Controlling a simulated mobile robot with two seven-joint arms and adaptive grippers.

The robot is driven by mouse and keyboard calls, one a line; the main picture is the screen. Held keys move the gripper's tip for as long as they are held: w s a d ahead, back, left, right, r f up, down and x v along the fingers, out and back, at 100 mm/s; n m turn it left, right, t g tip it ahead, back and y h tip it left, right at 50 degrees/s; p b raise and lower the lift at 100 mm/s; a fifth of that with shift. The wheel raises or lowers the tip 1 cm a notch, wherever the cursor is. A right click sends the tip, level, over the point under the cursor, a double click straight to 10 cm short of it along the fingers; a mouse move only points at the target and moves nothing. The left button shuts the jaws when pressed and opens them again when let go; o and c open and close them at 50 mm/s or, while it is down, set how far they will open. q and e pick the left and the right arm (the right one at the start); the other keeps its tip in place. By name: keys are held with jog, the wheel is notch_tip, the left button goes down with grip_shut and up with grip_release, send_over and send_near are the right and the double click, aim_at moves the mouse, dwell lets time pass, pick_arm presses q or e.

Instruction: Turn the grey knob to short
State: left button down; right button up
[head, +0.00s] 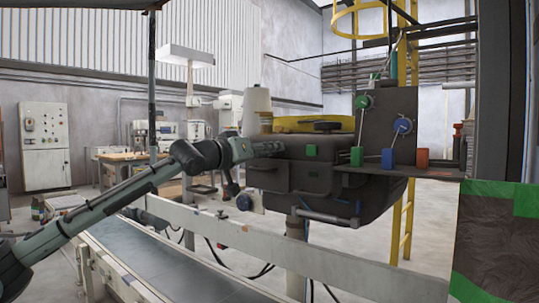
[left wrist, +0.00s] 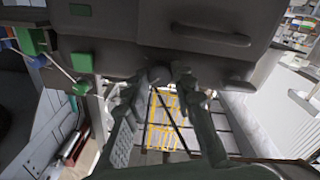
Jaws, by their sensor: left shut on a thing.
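The dark grey machine body (head: 320,172) stands in the middle of the head view and fills the top of the left wrist view (left wrist: 125,27). My left gripper (head: 268,149) reaches its left side, with the fingers touching or nearly touching the front. In the left wrist view the two fingers of the left gripper (left wrist: 168,80) close on a small dark grey knob (left wrist: 160,74) below the machine face. The fingers cover most of the knob, and its pointing direction and any markings cannot be read. My right gripper is not in view.
Green (head: 357,156), blue (head: 388,158) and red (head: 422,158) blocks sit along the machine's right ledge, with rods and round handles above. A conveyor (head: 165,265) with a pale side rail (head: 300,259) runs in front. A yellow ladder (head: 408,215) stands behind.

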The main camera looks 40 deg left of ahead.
pick_arm(q)
jog(key=shift+n+b, duration=0.85)
jog(key=shift+n, duration=3.55)
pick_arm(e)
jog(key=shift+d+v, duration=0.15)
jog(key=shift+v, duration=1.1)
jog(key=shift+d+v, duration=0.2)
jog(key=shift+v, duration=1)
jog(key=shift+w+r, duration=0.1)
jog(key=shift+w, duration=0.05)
pick_arm(q)
jog(key=c, duration=1.3)
grip_release()
jog(key=shift+o, duration=0.2)
jog(key=s+a, duration=0.1)
jog(key=s, duration=1.1)
jog(key=shift+f, duration=0.2)
